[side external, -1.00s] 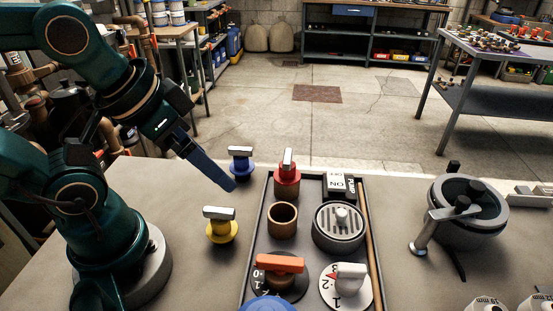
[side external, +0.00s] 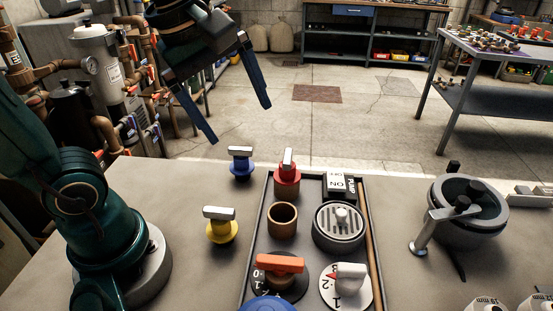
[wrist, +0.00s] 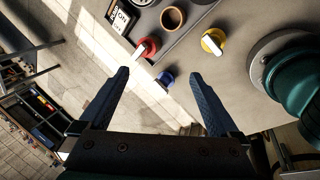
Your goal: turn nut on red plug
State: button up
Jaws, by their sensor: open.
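The red plug (side external: 287,174) stands upright at the back left of the tray, with a pale bar-shaped nut (side external: 288,159) on top. The plug also shows in the wrist view (wrist: 146,48), left of the space between my fingers. My gripper (side external: 241,120) is open and empty, raised above and behind the plugs, with its two blue fingers pointing down. It touches nothing. In the wrist view my gripper (wrist: 160,78) has its fingers spread wide, with the blue plug (wrist: 165,77) seen between them.
The blue plug (side external: 241,163) and yellow plug (side external: 221,226) stand on the table left of the tray (side external: 258,205). The tray holds an empty brown socket (side external: 282,220), a round grille (side external: 339,228), an ON pump switch (side external: 339,186) and two dials. A lidded grey pot (side external: 467,212) stands right.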

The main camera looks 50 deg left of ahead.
aim_at(288, 155)
jog(key=w+f+n+g, duration=0.1)
jog(key=w+n, duration=0.2)
jog(key=w+f+n+g, duration=0.1)
jog(key=w+f+n, duration=0.1)
jog(key=w+n, duration=0.2)
jog(key=w+a+f+n+g, duration=0.1)
jog(key=w+n, duration=0.2)
jog(key=shift+w+a+f+n, duration=0.1)
jog(key=shift+w+f+n, duration=0.1)
jog(key=shift+w+n, duration=0.1)
jog(key=f, duration=0.1)
jog(key=f+g, duration=0.1)
jog(key=f, duration=0.1)
jog(key=shift+w+a+f, duration=0.1)
jog(key=shift+w, duration=0.3)
jog(key=shift+f, duration=2.55)
jog(key=c, duration=1.4)
